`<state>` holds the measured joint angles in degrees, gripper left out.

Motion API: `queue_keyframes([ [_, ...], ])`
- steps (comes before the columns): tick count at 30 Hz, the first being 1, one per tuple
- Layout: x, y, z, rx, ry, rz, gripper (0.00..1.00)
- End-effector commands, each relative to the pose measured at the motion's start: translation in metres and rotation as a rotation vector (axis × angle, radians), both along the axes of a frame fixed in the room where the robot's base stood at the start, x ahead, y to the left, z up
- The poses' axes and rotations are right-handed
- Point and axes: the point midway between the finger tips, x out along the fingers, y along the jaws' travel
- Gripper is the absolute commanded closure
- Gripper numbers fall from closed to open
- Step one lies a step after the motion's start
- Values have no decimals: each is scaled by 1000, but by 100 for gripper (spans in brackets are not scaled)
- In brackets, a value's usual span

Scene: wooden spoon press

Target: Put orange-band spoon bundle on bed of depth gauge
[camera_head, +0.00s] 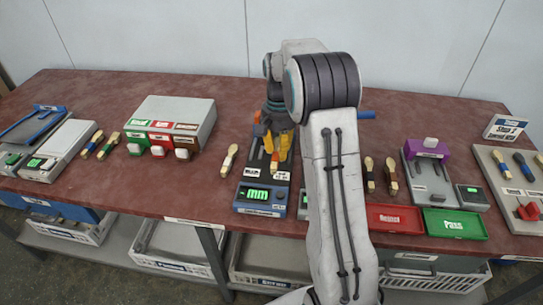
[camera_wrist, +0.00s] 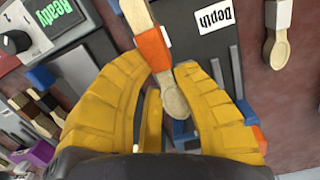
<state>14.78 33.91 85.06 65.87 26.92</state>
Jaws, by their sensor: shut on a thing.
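My gripper (camera_head: 277,146) has its yellow fingers closed around the orange-band spoon bundle (camera_wrist: 153,48); they also show in the wrist view (camera_wrist: 170,100). The bundle is pale wood with an orange band and a small white tag. Its bowl end lies between the fingers, and its other end runs out of the top of the wrist view. The depth gauge (camera_head: 262,198) is a dark unit with a green "mm" display. My fingers hide part of the bed.
A white-band spoon bundle (camera_head: 229,160) lies left of the gauge. A unit with a green "Ready" display (camera_wrist: 60,10) and knob is close on the other side. Dark spoons (camera_head: 390,175), a red tray (camera_head: 395,218) and a green tray (camera_head: 455,224) are to the right.

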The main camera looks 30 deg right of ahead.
Motion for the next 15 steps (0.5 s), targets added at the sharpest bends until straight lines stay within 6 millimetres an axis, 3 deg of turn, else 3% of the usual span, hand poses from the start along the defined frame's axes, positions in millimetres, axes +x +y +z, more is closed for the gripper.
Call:
queue_keyframes([
  [6, 27, 4, -14, -2, 2, 1, 100],
  [15, 39, 6, -24, -2, 1, 0, 100],
])
